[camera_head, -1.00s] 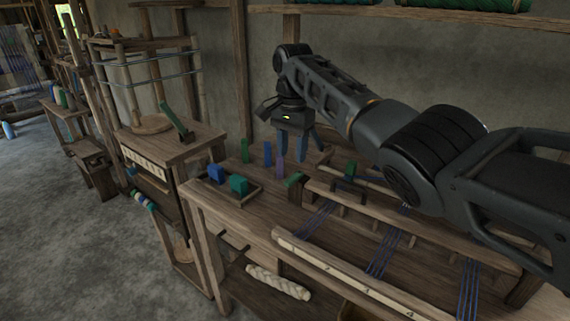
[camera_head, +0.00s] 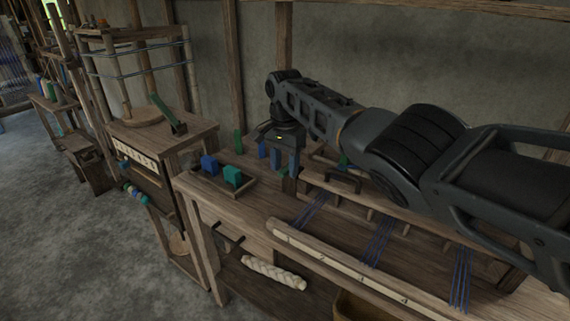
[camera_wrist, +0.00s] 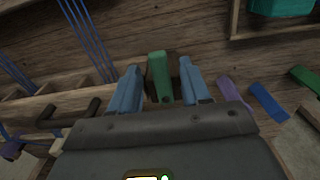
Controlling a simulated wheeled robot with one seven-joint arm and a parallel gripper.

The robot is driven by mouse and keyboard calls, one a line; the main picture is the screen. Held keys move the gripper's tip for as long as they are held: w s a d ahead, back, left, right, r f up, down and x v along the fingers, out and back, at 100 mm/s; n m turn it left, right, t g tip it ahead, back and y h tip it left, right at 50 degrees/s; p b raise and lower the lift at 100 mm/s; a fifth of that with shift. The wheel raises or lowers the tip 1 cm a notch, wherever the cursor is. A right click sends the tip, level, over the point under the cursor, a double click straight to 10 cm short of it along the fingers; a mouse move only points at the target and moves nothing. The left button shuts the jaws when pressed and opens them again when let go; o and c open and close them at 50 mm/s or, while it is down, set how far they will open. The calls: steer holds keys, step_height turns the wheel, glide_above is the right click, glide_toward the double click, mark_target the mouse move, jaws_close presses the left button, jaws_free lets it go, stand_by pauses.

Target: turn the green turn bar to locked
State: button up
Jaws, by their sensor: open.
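The green turn bar (camera_wrist: 159,72) shows in the wrist view, standing out lengthwise between my two blue-grey fingers. My gripper (camera_wrist: 158,78) is open, with one finger on each side of the bar and a narrow gap on both sides. In the head view my gripper (camera_head: 284,159) is low over the bench, above a small dark wooden post (camera_head: 286,184). There the turn bar is hidden behind the fingers. I cannot tell whether a finger touches it.
A tray holds a blue block (camera_head: 209,165) and a teal block (camera_head: 232,176) to the left. Behind stand a green upright piece (camera_head: 239,141) and a blue one (camera_head: 262,150). A dark handle (camera_head: 343,181) and blue warp threads (camera_head: 311,210) lie close on the right.

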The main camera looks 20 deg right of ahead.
mark_target(305, 173)
jaws_close()
stand_by(0.5)
steer(key=d+n+p, duration=0.1)
steer(key=n, duration=0.3)
steer(key=s+d+n, duration=0.1)
steer(key=n, duration=0.3)
steer(key=d+n+p, duration=0.1)
steer(key=d+n, duration=0.1)
steer(key=n, duration=0.3)
steer(key=shift+s+p, duration=0.25)
steer(key=shift+p, duration=0.05)
steer(key=shift+w+d+r+n+b, duration=0.15)
steer(key=shift+d+n+b, duration=0.15)
steer(key=shift+n, duration=0.65)
steer(key=shift+w+d+f+n+b, duration=0.1)
steer(key=shift+d+n+b, duration=0.2)
steer(key=shift+n, duration=0.65)
